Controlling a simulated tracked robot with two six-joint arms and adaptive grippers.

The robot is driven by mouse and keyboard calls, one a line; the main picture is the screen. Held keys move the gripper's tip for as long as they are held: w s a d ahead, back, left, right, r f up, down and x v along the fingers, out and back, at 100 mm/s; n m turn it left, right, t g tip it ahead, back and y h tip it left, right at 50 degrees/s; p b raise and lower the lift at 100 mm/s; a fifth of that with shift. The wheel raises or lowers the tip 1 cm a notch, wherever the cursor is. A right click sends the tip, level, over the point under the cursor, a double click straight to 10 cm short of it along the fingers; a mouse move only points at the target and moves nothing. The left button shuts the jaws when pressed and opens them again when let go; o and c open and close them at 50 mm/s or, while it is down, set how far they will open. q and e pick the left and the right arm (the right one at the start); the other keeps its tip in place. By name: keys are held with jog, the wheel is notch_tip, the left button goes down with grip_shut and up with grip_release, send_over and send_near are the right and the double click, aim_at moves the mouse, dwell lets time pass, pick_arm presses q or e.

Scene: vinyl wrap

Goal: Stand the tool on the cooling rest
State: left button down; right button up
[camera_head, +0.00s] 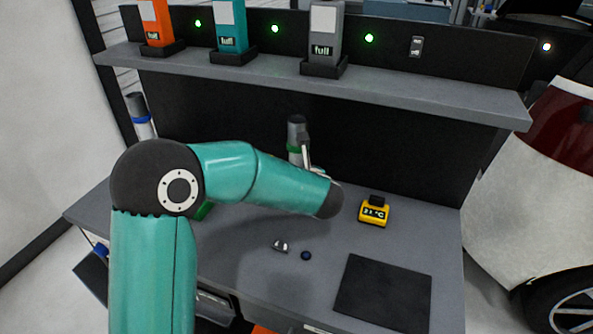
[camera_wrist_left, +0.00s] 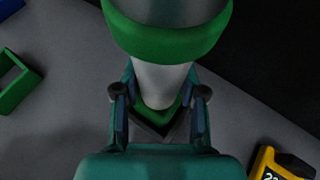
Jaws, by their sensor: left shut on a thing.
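The tool, a grey cylinder (camera_head: 296,124) with a green band, is upright near the back panel in the head view. In the left wrist view its green band (camera_wrist_left: 168,43) is large and close. My left gripper (camera_wrist_left: 160,115) is shut on the pale lower part of the tool, one finger on each side. Below the tool shows a dark square piece with green edges (camera_wrist_left: 158,130), perhaps the cooling rest; I cannot tell whether the tool touches it. The teal forearm hides part of this area in the head view. My right gripper is not in view.
A yellow temperature display (camera_head: 374,212) and a dark mat (camera_head: 383,292) lie on the grey bench. Small silver (camera_head: 281,246) and dark blue (camera_head: 306,255) pieces lie in front. A green open frame (camera_wrist_left: 17,82) stands left. A blue-banded cylinder (camera_head: 139,115) is back left.

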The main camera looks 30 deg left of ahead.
pick_arm(q)
jog(key=c, duration=0.6)
grip_release()
jog(key=shift+c, duration=0.2)
jog(key=shift+d, duration=0.1)
jog(key=v, duration=1.2)
jog(key=shift+b, duration=0.3)
